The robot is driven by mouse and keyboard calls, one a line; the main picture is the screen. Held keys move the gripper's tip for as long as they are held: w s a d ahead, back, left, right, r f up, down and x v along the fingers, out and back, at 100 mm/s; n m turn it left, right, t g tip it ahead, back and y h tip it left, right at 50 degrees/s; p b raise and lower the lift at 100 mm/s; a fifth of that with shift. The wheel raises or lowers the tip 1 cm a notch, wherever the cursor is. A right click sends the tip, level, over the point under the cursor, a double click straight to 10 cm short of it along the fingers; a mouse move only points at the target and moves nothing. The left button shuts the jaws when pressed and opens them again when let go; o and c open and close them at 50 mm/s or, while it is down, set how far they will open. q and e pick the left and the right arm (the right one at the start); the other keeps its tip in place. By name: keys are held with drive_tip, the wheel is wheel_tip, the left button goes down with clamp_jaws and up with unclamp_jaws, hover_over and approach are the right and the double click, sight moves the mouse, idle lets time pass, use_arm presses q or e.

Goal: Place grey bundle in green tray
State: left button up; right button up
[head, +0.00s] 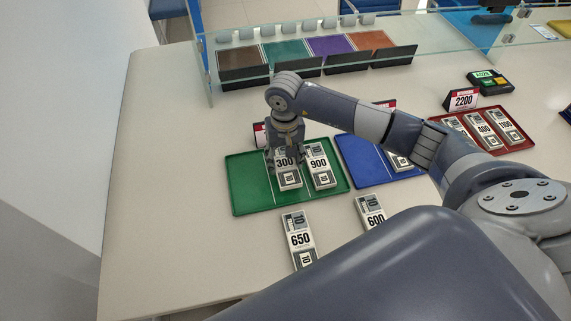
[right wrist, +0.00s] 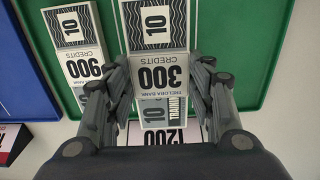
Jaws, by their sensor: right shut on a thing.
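The green tray (head: 241,190) lies on the counter left of centre. My right gripper (head: 285,158) reaches down over it and is shut on a grey bundle marked 300 (head: 289,178). In the right wrist view the 300 bundle (right wrist: 162,75) sits between the fingers, with green tray floor (right wrist: 250,50) beside it. The bundle is over the tray's middle; whether it touches the floor is hard to tell. A grey bundle marked 900 (head: 321,169) lies in the tray to its right. My left gripper is not in view.
Bundles marked 650 (head: 298,240) and 600 (head: 371,213) lie on the counter in front. A blue tray (head: 358,160) and a red tray (head: 517,142) stand to the right. A glass screen (head: 330,60) runs behind. The counter's left side is clear.

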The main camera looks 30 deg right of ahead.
sight(285, 163)
wheel_tip(285, 163, down, 3)
drive_tip(key=shift+s+r+p, duration=0.15)
drive_tip(key=shift+p, duration=0.3)
drive_tip(key=shift+f, duration=0.25)
drive_tip(key=shift+f, duration=0.1)
drive_tip(key=shift+f+b, duration=0.1)
drive_tip(key=shift+b, duration=0.2)
drive_tip(key=o, duration=1.1)
